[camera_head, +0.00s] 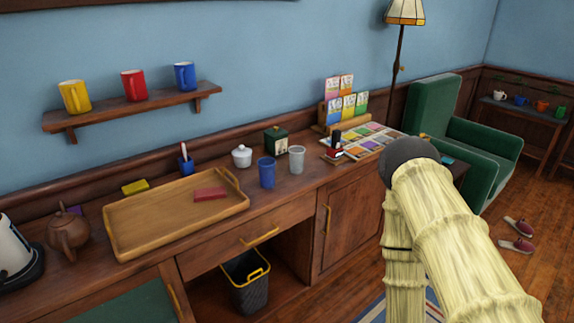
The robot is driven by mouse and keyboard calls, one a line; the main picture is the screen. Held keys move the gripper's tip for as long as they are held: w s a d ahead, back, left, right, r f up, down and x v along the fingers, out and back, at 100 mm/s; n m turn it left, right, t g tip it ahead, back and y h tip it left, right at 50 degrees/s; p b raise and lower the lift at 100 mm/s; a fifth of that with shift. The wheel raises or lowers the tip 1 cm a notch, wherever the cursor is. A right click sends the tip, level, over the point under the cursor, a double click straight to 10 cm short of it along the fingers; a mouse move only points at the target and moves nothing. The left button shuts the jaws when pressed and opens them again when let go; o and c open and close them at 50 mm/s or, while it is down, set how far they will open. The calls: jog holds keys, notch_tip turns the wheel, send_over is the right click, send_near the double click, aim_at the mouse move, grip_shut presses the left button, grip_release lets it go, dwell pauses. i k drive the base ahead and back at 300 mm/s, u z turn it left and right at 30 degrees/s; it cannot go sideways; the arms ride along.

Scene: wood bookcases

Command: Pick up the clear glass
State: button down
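The clear glass (297,160) stands upright on the wooden sideboard, right of the middle of its top. It looks pale grey and see-through. A blue cup (267,173) stands close to its left, with a small gap between them. My arm comes up from the lower right and bends at a dark joint, to the right of the glass and apart from it. My gripper is out of the picture, so its state does not show.
A white lidded pot (242,156) and a dark green box (276,141) stand behind the glass. A wooden tray (130,247) holding a red block (210,194) lies to the left. A red-and-black stamp (336,146) and a card display (343,105) are to the right. The sideboard front near the glass is clear.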

aim_at(297, 161)
jog(key=z, duration=1.25)
jog(key=i, duration=0.85)
jog(key=u, duration=2.15)
